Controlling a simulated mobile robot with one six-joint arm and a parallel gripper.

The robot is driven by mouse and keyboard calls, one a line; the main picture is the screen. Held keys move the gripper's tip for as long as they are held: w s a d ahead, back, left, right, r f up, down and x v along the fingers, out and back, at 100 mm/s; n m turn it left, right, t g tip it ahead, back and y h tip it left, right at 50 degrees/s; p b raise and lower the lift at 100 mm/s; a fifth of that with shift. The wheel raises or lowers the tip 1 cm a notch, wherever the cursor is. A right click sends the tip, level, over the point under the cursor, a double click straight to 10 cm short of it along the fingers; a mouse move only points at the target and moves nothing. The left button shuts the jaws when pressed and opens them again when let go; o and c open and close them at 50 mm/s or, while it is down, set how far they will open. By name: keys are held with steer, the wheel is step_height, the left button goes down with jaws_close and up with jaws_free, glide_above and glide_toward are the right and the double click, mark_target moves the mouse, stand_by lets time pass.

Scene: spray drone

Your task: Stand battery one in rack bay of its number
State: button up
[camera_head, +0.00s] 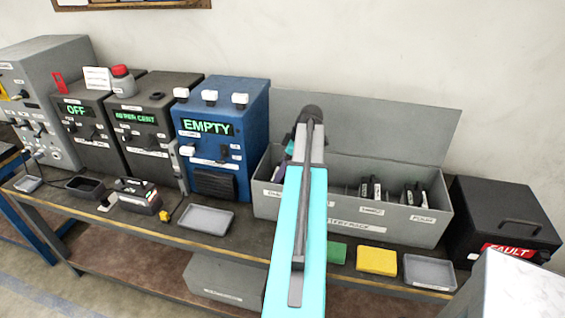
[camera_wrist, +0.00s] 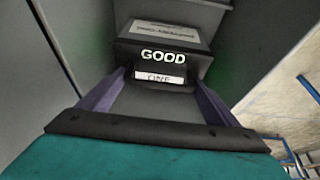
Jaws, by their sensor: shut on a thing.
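Battery one (camera_wrist: 160,58) is a dark block with a lit GOOD sign and a white label that appears to read ONE, seen in the wrist view. My gripper (camera_wrist: 158,84) is shut on it, with a purple finger on each side. In the head view the gripper is over the left part of the grey battery rack (camera_head: 300,212), mostly hidden behind my cyan arm. The held battery is hidden there, and I cannot tell how deep it sits in a bay. Dark upright batteries (camera_head: 371,190) stand in the rack bays farther right.
A blue EMPTY unit (camera_head: 222,140) stands left of the rack, and a black FAULT box (camera_head: 505,222) stands right. A grey tray (camera_head: 206,219), a green pad (camera_head: 337,252) and a yellow pad (camera_head: 377,261) lie near the bench's front edge. The rack's raised back panel (camera_head: 390,125) stands behind.

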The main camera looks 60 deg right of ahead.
steer(key=shift+f, duration=0.1)
stand_by(0.4)
steer(key=o, duration=2)
steer(key=shift+f, duration=0.2)
steer(key=shift+s+r, duration=0.1)
steer(key=shift+r, duration=0.1)
steer(key=b+v, duration=0.3)
steer(key=v, duration=0.8)
steer(key=shift+r, duration=0.4)
steer(key=shift+s, duration=0.1)
